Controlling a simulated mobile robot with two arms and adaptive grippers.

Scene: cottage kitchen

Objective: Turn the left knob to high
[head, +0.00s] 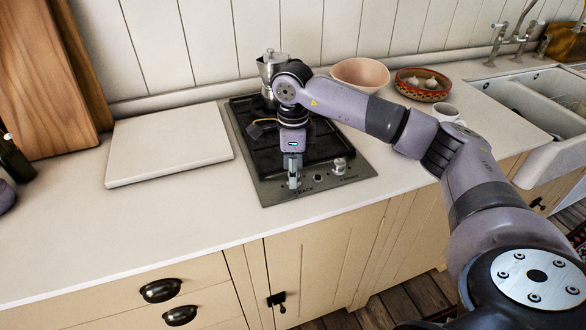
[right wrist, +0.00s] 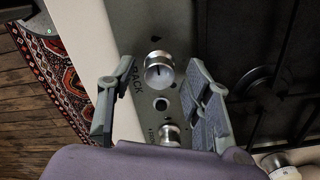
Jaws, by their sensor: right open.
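The hob (head: 266,192) is set in the counter, its knobs along the front strip. The left knob (right wrist: 158,70) is round and silver, with a short dark mark on its face and the label BACK beside it. In the head view my gripper hides it. My right gripper (head: 293,182) points down over it. In the right wrist view my right gripper (right wrist: 160,88) is open, one finger on each side of the knob, with visible gaps. The right knob (head: 340,165) stands apart and is also in the right wrist view (right wrist: 170,135). My left gripper is not in view.
A moka pot (head: 270,66) stands at the hob's back. A pale board (head: 168,142) lies to the left. A pink bowl (head: 360,74), a patterned dish (head: 422,84) with garlic and a white sink (head: 545,103) are to the right. The front left counter is clear.

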